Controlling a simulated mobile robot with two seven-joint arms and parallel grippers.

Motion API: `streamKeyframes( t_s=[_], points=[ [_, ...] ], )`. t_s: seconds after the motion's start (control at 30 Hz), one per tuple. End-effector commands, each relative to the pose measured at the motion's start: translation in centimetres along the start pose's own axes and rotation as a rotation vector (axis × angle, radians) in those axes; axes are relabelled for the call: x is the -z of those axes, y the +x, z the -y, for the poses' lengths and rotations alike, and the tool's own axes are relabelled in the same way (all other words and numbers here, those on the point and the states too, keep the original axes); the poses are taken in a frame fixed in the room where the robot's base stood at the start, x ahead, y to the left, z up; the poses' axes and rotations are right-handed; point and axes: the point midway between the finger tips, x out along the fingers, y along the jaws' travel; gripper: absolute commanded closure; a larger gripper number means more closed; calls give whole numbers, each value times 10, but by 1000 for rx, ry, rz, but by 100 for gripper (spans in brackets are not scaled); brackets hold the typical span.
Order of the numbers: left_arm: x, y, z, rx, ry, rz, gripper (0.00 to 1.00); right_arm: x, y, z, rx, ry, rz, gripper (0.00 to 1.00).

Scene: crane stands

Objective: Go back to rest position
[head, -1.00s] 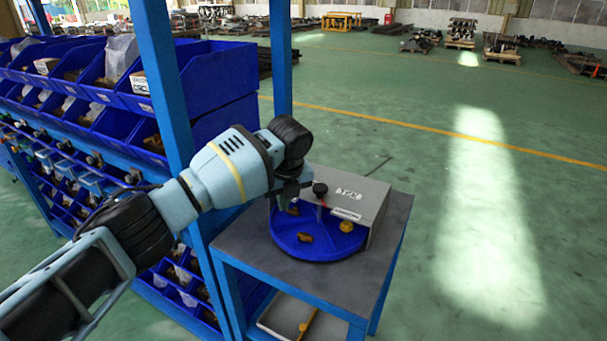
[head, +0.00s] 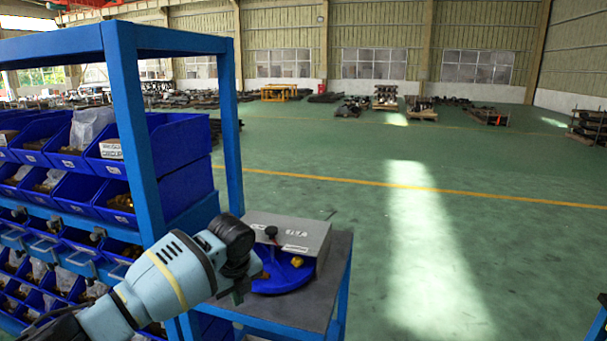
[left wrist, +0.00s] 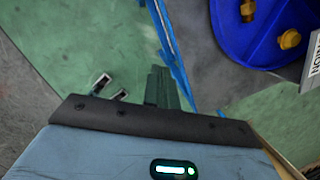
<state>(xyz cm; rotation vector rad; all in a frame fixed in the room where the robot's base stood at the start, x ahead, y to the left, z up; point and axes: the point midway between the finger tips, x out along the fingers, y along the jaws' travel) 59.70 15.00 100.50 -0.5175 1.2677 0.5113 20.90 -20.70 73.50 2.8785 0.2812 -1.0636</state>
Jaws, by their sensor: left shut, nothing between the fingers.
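My left gripper (head: 241,291) is at the near left edge of the small grey table (head: 313,309), beside the round blue tray (head: 283,283). In the left wrist view its fingers (left wrist: 160,88) are together and empty. That view also shows part of the blue tray (left wrist: 226,32) with brass-coloured fittings (left wrist: 288,40) on it, to the right of the fingers. My left forearm covers part of the table in the head view. My right gripper is in neither view.
A grey box (head: 315,243) with a black knob stands behind the tray. A blue rack (head: 133,120) with several bins (head: 185,147) stands close at the left. Green floor (head: 440,270) is open to the right. Loaded pallets (head: 385,103) are far off.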

Motion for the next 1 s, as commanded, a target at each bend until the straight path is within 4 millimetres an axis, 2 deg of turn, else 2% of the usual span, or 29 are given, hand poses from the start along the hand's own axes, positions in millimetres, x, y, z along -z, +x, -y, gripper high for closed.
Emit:
streamKeyframes(
  t_s=[0.03, 0.27, 0.4, 0.57, 0.77, 1.0],
  points=[
    [12, 15, 1, 18, -24, -18, 100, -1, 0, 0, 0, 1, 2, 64],
    [68, 71, 6, 130, -196, -94, 100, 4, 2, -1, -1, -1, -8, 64],
    [114, 109, 3, 217, -368, -170, 100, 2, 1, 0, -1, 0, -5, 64],
    [162, 143, -7, 308, -599, -261, 100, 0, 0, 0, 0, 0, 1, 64],
    [212, 173, -32, 395, -917, -371, 100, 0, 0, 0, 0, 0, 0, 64],
    [255, 196, -84, 473, -1320, -468, 100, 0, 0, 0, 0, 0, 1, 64]
  ],
)
